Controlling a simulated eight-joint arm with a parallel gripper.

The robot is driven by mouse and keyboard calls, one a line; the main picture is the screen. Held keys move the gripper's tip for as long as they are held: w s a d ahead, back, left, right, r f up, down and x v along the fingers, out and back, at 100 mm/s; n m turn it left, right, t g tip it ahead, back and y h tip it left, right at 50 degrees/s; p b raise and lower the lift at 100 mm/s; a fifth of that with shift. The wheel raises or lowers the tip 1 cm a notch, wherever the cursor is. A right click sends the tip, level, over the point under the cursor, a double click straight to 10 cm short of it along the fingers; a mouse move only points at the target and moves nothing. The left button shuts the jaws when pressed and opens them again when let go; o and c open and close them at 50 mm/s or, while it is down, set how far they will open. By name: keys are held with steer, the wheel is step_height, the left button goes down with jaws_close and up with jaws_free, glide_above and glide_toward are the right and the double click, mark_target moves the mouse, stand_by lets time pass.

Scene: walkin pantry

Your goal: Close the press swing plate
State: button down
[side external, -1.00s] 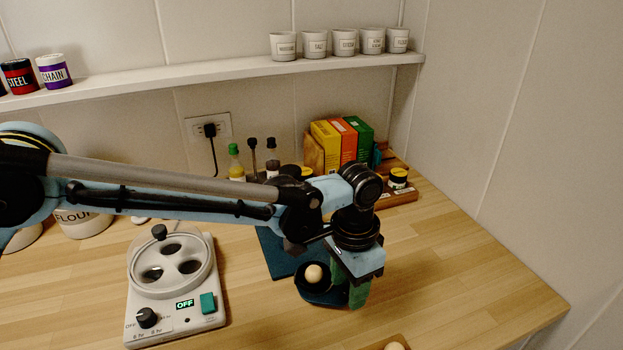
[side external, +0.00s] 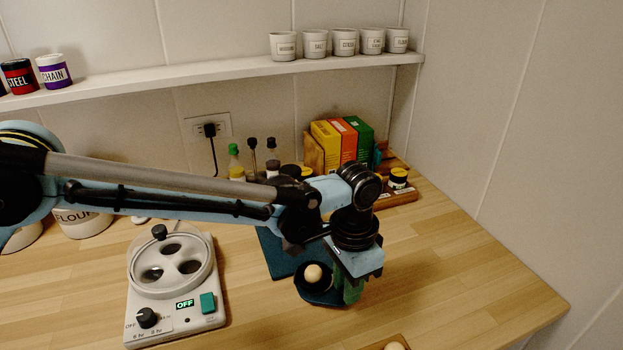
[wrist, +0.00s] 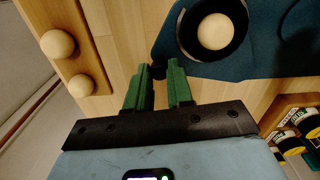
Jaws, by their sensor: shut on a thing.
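The press is a dark blue piece (side external: 277,256) on the wooden counter, with a round black-rimmed dish (side external: 300,284) holding a pale ball (side external: 313,273). In the wrist view the dish (wrist: 242,38) and ball (wrist: 214,31) are at the top, right of centre. My gripper (side external: 350,296) points down at the dish's right side. The arm and gripper hide part of the press, and I cannot tell the swing plate's full outline.
A white egg cooker (side external: 172,310) reading OFF stands to the left. A wooden holder (wrist: 66,20) with pale round balls lies at the front. Bottles, boxes (side external: 343,143) and a jar rack (side external: 400,195) stand behind. The right counter is clear.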

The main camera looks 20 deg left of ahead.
mark_target(305, 294)
steer(key=shift+s+a, duration=0.1)
steer(key=shift+a, duration=0.05)
steer(key=shift+s+a+m, duration=0.3)
steer(key=shift+a+m, duration=0.4)
steer(key=shift+m, duration=0.1)
steer(key=shift+s+a+m, duration=0.3)
steer(key=shift+a+m, duration=0.35)
steer(key=shift+m, duration=0.15)
steer(key=shift+s+a+m, duration=0.15)
steer(key=shift+a+m, duration=0.8)
steer(key=shift+s+a+m, duration=0.15)
steer(key=shift+a+m, duration=0.8)
steer(key=shift+w+a+m, duration=0.15)
steer(key=shift+a+m, duration=0.65)
steer(key=shift+a, duration=0.05)
steer(key=shift+w+a+m, duration=0.15)
steer(key=shift+a+m, duration=0.65)
steer(key=shift+w+a+m, duration=0.4)
steer(key=shift+a+m, duration=0.35)
steer(key=shift+m, duration=0.1)
steer(key=shift+w+a+m, duration=0.35)
steer(key=shift+a+m, duration=0.35)
steer(key=shift+m, duration=0.15)
steer(key=shift+a, duration=0.1)
steer(key=c, duration=1)
jaws_free()
